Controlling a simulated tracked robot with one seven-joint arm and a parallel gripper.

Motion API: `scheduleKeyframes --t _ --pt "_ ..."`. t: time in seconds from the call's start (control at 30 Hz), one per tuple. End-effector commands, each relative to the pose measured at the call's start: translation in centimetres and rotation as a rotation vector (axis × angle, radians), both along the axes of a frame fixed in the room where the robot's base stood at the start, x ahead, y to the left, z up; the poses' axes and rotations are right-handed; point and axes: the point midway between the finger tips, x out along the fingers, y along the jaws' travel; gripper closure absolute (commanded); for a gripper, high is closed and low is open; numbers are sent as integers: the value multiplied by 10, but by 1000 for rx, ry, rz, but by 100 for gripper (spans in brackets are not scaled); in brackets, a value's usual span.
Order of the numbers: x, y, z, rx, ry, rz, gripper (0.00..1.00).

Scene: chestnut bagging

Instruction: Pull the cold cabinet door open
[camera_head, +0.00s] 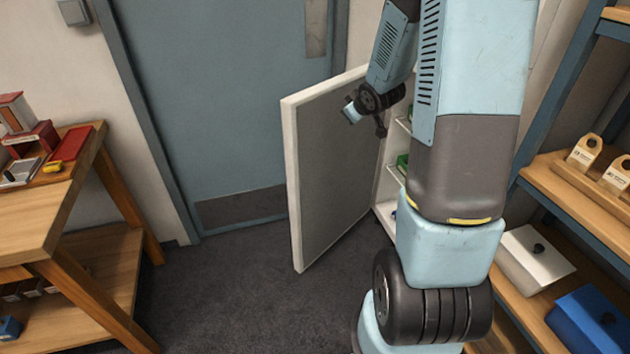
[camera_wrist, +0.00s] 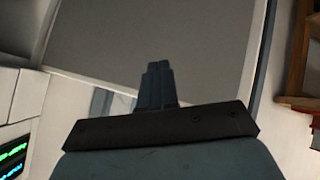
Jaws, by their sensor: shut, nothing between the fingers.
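The cold cabinet door (camera_head: 335,175) stands wide open in the head view, swung out to the left of the cabinet. Its grey inner face shows, edged in white. The cabinet (camera_head: 388,178) is mostly hidden behind my arm; a strip of its inside shows shelves with green items. My gripper (camera_head: 350,115) is in front of the door's inner face, near its upper part. In the wrist view, the fingers of my gripper (camera_wrist: 158,72) are together and empty, with the door's grey panel (camera_wrist: 150,30) beyond them. I cannot tell whether they touch it.
A wooden workbench (camera_head: 45,215) with red boxes stands at the left. A shelf rack (camera_head: 570,190) with a white bin and a blue bin (camera_head: 595,318) stands at the right. A closed blue-grey room door (camera_head: 215,100) is behind. The dark floor (camera_head: 230,290) between bench and door is clear.

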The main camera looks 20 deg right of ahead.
Motion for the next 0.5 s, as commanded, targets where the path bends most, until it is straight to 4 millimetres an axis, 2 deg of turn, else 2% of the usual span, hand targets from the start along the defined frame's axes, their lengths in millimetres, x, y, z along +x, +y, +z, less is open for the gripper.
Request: scheduleKeyframes --t 0.03,0.23,0.5 --pt "5 -4 -16 10 -4 19 100" --pt "20 -6 -70 56 -57 116 100" --pt "23 -5 -141 159 -144 227 100"
